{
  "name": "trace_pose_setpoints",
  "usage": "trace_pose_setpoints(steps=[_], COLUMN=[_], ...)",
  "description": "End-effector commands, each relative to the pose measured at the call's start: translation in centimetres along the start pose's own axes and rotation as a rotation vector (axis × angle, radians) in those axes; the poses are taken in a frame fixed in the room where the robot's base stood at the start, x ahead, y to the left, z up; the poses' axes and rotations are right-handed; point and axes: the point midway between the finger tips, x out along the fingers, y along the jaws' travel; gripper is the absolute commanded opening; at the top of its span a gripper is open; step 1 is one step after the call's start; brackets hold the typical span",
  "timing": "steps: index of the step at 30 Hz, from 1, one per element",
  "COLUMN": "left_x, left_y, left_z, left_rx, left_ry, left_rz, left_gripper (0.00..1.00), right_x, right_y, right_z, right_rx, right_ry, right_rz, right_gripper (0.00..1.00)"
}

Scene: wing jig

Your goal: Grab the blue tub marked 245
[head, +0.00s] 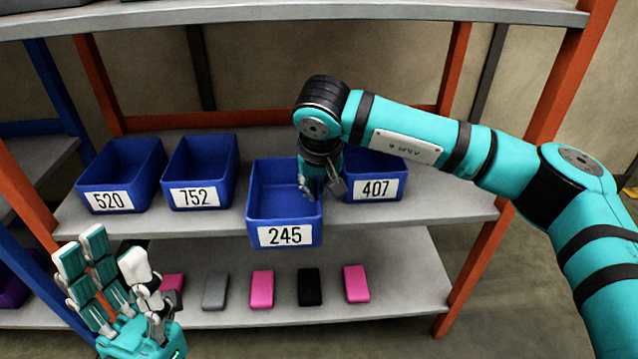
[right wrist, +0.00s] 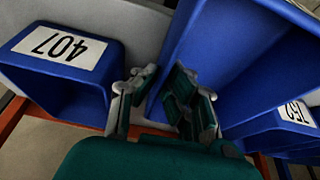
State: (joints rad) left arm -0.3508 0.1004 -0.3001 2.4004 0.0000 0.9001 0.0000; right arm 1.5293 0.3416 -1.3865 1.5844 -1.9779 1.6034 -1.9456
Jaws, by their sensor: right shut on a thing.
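The blue tub marked 245 (head: 260,212) is on the middle shelf in the head view, with its front out past the shelf's front edge. It looks empty and roughly level. My right gripper (head: 322,188) is shut on the tub's right wall, reaching down from above. In the right wrist view the gripper (right wrist: 160,94) has its fingers on either side of the wall of this tub (right wrist: 245,50); its label is out of sight there. My left gripper (head: 108,260) is open and empty at the lower left, apart from the tubs.
Blue tubs 520 (head: 122,172) and 752 (head: 203,165) stand to the left; tub 407 (head: 352,190) stands close on the right, partly behind my right arm. The lower shelf (head: 400,290) holds several small pink, grey and black boxes. An upper shelf (head: 250,14) runs above.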

Motion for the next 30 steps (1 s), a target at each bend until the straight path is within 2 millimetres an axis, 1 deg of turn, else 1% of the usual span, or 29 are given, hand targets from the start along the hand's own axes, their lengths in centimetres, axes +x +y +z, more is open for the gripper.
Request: trace_pose_setpoints(steps=[1, 3, 8, 16, 20, 23, 30], left_x=[0.0, 0.0, 0.0, 0.1, 0.1, 0.1, 0.0], left_y=[0.0, 0.0, 0.0, -0.1, -0.1, 0.0, 0.0], left_z=[0.0, 0.0, 0.0, 0.0, 0.0, 0.0, 0.0], left_rx=[0.0, 0.0, 0.0, 0.002, 0.001, 0.001, 0.0], left_ry=[0.0, 0.0, 0.0, 0.004, 0.003, 0.002, 0.001], left_rz=[0.0, 0.0, 0.0, -0.001, -0.001, -0.001, 0.0], left_gripper=[0.4, 0.4, 0.4, 0.4, 0.4, 0.4, 0.4], right_x=[0.0, 0.0, 0.0, -0.1, -1.1, -2.8, -8.0], right_y=[0.0, 0.0, 0.0, 0.0, 0.0, 0.0, 0.0], right_z=[0.0, 0.0, 0.0, 0.0, -0.1, -0.1, -0.1], right_rx=[-0.001, -0.001, -0.001, 0.0, -0.001, -0.001, -0.001], right_ry=[0.001, 0.0, 0.0, 0.001, 0.002, 0.004, 0.005], right_rz=[-0.001, -0.001, -0.001, -0.001, -0.001, -0.001, -0.001], right_gripper=[0.0, 0.12, 0.33, 0.33, 0.33, 0.33, 0.33])
